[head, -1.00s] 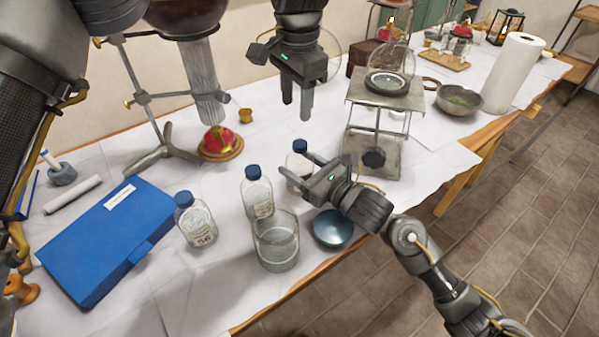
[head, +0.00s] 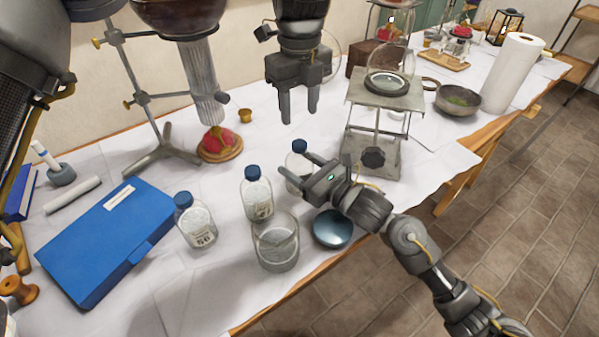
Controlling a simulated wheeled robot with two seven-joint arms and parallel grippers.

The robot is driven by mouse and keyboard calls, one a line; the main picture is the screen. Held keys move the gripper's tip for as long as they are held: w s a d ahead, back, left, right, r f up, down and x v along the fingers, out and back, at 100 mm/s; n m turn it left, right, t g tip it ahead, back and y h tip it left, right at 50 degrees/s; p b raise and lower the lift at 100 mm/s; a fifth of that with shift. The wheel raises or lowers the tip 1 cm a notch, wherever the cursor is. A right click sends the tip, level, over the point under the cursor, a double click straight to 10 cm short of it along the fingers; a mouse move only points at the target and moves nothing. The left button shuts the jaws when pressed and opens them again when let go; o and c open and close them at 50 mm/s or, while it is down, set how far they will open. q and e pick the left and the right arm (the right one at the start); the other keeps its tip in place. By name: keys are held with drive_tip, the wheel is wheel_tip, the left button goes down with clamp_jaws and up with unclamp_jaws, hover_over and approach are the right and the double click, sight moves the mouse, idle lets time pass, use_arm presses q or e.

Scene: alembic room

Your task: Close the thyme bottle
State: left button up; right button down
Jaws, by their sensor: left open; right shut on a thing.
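Three small clear glass bottles with blue caps stand on the white-covered table. My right gripper (head: 295,165) is shut around the body of the farthest one (head: 297,161), whose blue cap (head: 299,146) sits at its top. I cannot tell whether that cap is tight. My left gripper (head: 299,119) is open and empty, pointing down above and behind this cap, apart from it. The other two bottles are the middle one (head: 257,196) and the nearer left one (head: 195,224). I cannot read which label says thyme; the held bottle's label is hidden.
A glass beaker (head: 276,245) and a blue bowl (head: 332,228) stand near the front edge. A blue case (head: 105,240) lies at left. A metal stand (head: 376,145) is right of the grippers, and a red item on a wooden base (head: 219,143) is behind left.

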sight(299, 143)
use_arm(q)
drive_tip(key=shift+f, duration=4)
drive_tip(key=c, duration=1)
drive_tip(key=m, duration=0.4)
clamp_jaws()
drive_tip(key=m, duration=0.4)
drive_tip(key=shift+a, duration=0.1)
drive_tip(key=o, duration=1)
unclamp_jaws()
drive_tip(key=shift+o, duration=0.2)
drive_tip(key=shift+r, duration=0.1)
